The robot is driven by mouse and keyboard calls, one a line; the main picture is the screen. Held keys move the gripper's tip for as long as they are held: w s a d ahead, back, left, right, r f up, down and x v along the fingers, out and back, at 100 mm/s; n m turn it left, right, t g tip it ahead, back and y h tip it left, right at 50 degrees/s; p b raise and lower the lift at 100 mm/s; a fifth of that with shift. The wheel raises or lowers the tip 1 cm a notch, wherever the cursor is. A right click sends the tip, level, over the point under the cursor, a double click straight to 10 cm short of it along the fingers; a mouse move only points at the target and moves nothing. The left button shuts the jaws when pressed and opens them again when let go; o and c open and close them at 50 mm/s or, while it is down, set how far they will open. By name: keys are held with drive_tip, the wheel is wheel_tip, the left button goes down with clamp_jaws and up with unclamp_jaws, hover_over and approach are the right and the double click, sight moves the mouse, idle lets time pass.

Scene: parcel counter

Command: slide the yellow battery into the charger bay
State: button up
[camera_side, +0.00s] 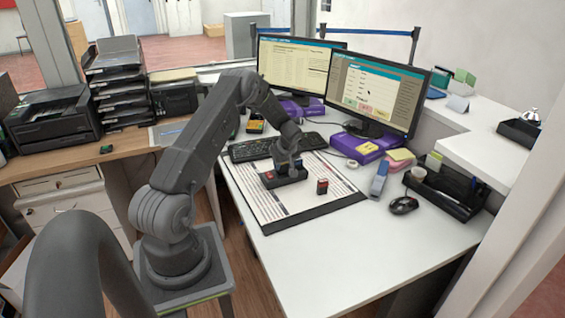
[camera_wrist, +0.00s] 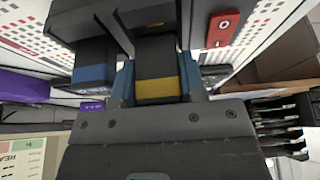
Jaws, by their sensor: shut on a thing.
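My gripper (camera_wrist: 157,82) is shut on the yellow battery, a dark block with a yellow band (camera_wrist: 157,90) seen between the blue-grey fingers. In the side view my gripper (camera_side: 287,165) is low over the dark charger (camera_side: 287,180) on the desk mat, and the battery cannot be made out there. In the wrist view the battery's far end meets the dark charger (camera_wrist: 205,10); how deep it sits in the bay is hidden. A blue-banded battery (camera_wrist: 92,74) is to the left. A red marked part (camera_wrist: 222,28) is on the charger at the right.
A dark block with a red face (camera_side: 322,187) stands apart on the mat (camera_side: 300,208). A keyboard (camera_side: 270,147) lies behind the charger. A mouse (camera_side: 403,205) and a black desk organiser (camera_side: 450,190) are to the right. The front of the white desk is clear.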

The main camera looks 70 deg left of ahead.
drive_tip(key=shift+f, duration=0.65)
drive_tip(key=o, duration=1.1)
drive_tip(key=shift+c, duration=0.2)
drive_tip(key=shift+r, duration=0.1)
drive_tip(key=v, duration=1.3)
drive_tip(key=shift+r, duration=0.35)
drive_tip(key=shift+d, duration=0.15)
drive_tip(key=s+d+r+m+t+h, duration=0.15)
drive_tip(key=d+r+m, duration=0.25)
drive_tip(key=d+r, duration=0.6)
drive_tip(key=s+d+r+m+t, duration=0.15)
drive_tip(key=d+r+m, duration=0.25)
drive_tip(key=d+r, duration=0.55)
drive_tip(key=s+d+m+t+h, duration=0.2)
drive_tip(key=s+d+m, duration=0.8)
drive_tip(key=s+d, duration=0.6)
drive_tip(key=d+h, duration=0.1)
drive_tip(key=d, duration=0.3)
drive_tip(key=shift+s+r+m+t, duration=0.3)
drive_tip(key=shift+r+t, duration=0.05)
drive_tip(key=shift+t, duration=0.05)
